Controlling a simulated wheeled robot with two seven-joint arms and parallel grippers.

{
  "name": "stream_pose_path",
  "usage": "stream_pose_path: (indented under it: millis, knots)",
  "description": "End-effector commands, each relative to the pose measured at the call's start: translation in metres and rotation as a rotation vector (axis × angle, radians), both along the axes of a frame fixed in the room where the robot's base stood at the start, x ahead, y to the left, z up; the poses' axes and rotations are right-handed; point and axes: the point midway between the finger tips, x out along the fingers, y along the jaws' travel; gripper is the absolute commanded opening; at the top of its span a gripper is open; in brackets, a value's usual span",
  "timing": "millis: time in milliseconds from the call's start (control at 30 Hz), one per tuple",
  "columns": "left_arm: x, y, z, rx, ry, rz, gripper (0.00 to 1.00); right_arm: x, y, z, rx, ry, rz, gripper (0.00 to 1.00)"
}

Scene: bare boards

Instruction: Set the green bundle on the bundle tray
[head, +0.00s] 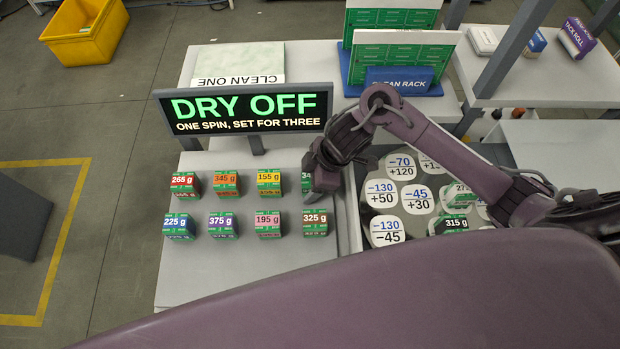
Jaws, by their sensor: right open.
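Several small labelled bundles stand in two rows on the pale table. One with a green label starting "34" (306,178) is at the right end of the back row, mostly hidden behind my right gripper (318,192). This gripper is open and low over that spot; I cannot tell whether its fingers are around the bundle or touching it. I cannot pick out for sure which surface is the bundle tray. My left gripper is not in view.
A round plate (386,230) with white number discs is sunk right of the rows and carries a few bundles. The "325 g" bundle (315,222) stands just in front of my gripper. The "DRY OFF" sign (250,108) and clean rack (400,80) stand behind.

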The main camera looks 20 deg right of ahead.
Motion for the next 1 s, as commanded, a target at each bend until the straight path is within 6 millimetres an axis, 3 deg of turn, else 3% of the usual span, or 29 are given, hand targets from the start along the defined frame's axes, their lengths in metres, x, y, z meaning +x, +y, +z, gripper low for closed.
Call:
stream_pose_path:
  millis: [233, 700, 1000]
  knots:
    - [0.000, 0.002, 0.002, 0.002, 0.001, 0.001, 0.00, 0.000, -0.004, 0.015, 0.000, -0.004, 0.001, 0.62]
    - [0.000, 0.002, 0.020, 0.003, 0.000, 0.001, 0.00, -0.010, -0.039, 0.101, -0.004, -0.005, 0.001, 0.62]
    - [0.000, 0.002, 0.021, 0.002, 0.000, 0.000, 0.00, -0.013, -0.044, 0.114, 0.000, 0.001, 0.001, 0.62]
